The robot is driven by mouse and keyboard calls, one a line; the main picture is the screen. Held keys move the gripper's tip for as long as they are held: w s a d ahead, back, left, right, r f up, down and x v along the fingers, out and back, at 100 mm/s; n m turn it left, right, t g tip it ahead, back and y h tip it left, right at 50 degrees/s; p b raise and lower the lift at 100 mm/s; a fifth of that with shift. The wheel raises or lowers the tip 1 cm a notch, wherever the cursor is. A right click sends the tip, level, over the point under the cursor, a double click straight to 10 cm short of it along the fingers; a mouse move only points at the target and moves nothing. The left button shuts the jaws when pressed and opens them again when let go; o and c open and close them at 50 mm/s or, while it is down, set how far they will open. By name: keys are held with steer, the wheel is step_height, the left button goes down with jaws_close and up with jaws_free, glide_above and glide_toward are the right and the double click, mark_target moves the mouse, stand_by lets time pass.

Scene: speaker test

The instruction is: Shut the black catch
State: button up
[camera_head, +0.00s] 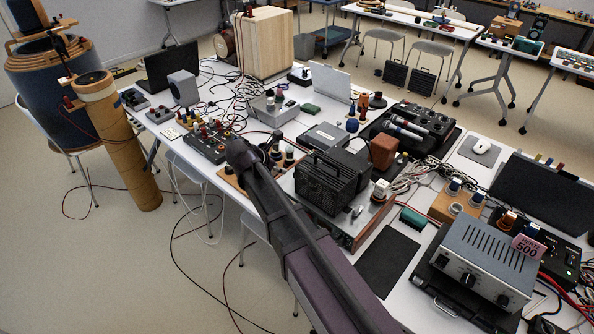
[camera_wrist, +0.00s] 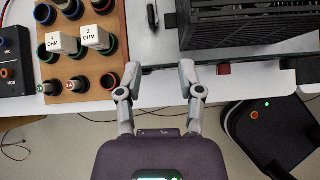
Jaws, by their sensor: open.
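I cannot pick out the black catch with certainty. A black case (camera_head: 463,297) lies under a silver amplifier at the right of the head view, with a pale handle or latch-like part (camera_head: 443,308) on its front edge. In the wrist view, a small dark fitting (camera_wrist: 152,16) sits between a wooden terminal board and a black slatted box; I cannot tell what it is. My gripper (camera_wrist: 160,68) is open and empty, its fingertips apart near the table's front edge, below that fitting. In the head view my arm hides the fingers.
The wooden terminal board (camera_wrist: 83,45) with white-capped plugs is left of my gripper. The black slatted box (camera_head: 334,184) stands to the right. Cables and instruments crowd the table; the silver amplifier (camera_head: 482,267) is farther right.

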steer(key=shift+w+a+r+n, duration=0.1)
steer(key=shift+w+a+n, duration=0.15)
steer(key=shift+a+n, duration=0.25)
steer(key=shift+w, duration=0.15)
steer(key=b+x, duration=0.8)
steer(key=x, duration=0.3)
steer(key=shift+f, duration=0.25)
steer(key=shift+b+x, duration=0.9)
steer(key=shift+x, duration=0.25)
steer(key=shift+w+r, duration=0.1)
steer(key=shift+c, duration=0.2)
jaws_close()
